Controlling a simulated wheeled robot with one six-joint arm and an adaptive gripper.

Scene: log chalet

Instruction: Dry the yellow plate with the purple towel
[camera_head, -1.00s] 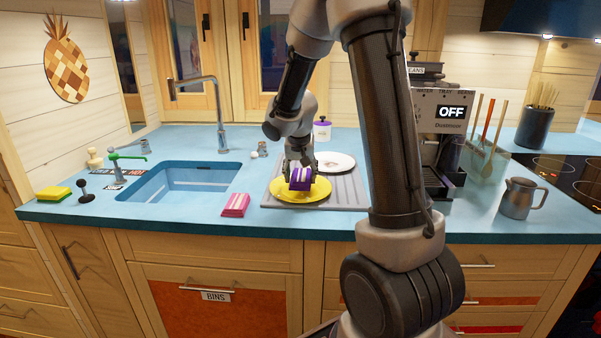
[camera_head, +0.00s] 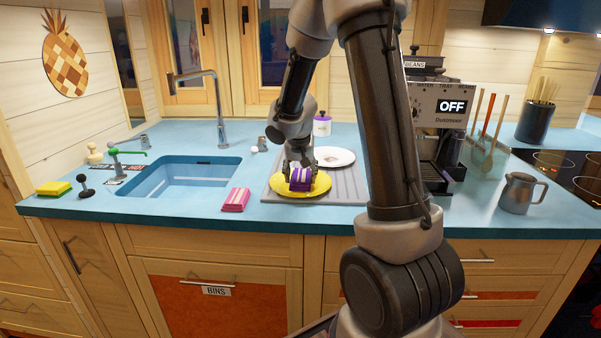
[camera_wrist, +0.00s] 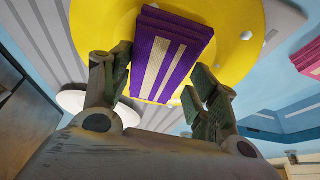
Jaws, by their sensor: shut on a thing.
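The yellow plate (camera_head: 318,186) lies on the grey draining board beside the sink. The purple towel (camera_head: 300,181), folded and with white stripes, is at the plate's middle. My gripper (camera_head: 299,172) points down over the plate and is shut on the towel. In the wrist view the towel (camera_wrist: 172,55) shows between the fingers (camera_wrist: 158,85), with the yellow plate (camera_wrist: 245,50) behind it. Whether the towel presses on the plate is hard to tell. Several small pale spots show on the plate in the wrist view.
The grey draining board (camera_head: 352,188) also bears a white plate (camera_head: 335,156) behind the yellow one. A pink striped towel (camera_head: 236,199) lies to the left, near the sink (camera_head: 180,180). A coffee machine (camera_head: 436,130) stands to the right.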

